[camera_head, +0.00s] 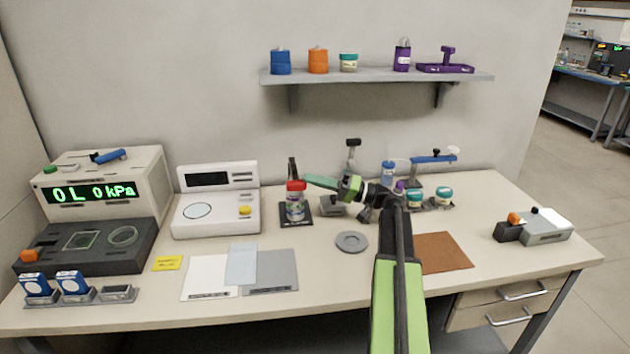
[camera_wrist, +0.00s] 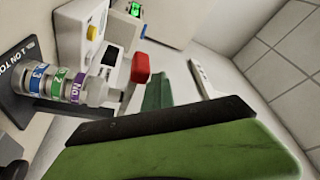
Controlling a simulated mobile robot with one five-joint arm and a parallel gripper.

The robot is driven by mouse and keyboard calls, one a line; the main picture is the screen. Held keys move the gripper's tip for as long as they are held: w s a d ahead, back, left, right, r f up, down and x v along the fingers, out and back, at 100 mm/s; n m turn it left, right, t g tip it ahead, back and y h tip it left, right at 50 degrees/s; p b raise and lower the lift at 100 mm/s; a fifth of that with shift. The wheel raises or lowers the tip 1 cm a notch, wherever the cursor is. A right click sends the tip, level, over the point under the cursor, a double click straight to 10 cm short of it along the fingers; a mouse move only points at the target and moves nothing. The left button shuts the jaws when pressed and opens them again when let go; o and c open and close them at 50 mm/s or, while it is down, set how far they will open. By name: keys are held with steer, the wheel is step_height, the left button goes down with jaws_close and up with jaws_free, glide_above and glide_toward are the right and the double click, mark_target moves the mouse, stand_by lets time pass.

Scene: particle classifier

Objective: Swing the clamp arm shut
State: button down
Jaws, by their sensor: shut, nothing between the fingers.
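A small stack of ringed, labelled cylinders (camera_head: 295,209) stands on a black base plate (camera_head: 296,222) left of my gripper. It has a red cap-like part (camera_head: 296,185) on top, and a dark upright (camera_head: 292,166) shows behind it. In the wrist view the stack (camera_wrist: 72,86) shows several coloured rings, with the red part (camera_wrist: 140,67) at its end. I cannot tell for sure which piece is the clamp arm. My gripper (camera_head: 309,180) has green fingers, shut and empty, with the tips close to the right of the red part. Contact is unclear. A green finger (camera_wrist: 180,150) fills the lower wrist view.
A white instrument (camera_head: 217,213) stands left of the stack. A round grey dish (camera_head: 351,241) and a brown mat (camera_head: 440,252) lie in front. A stand with a blue lever (camera_head: 432,159) is at the right, partly behind my arm. A shelf (camera_head: 375,75) hangs above.

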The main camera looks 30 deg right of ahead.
steer(key=shift+s+f, duration=0.2)
steer(key=shift+f, duration=0.25)
step_height(320, 180, up, 6)
steer(key=p, duration=0.6)
steer(key=s+d+f+b, duration=0.3)
steer(key=d+f+b, duration=0.1)
steer(key=d, duration=0.4)
steer(key=shift+s+d+f+b, duration=0.2)
steer(key=shift+d+b, duration=0.15)
steer(key=shift+d, duration=0.05)
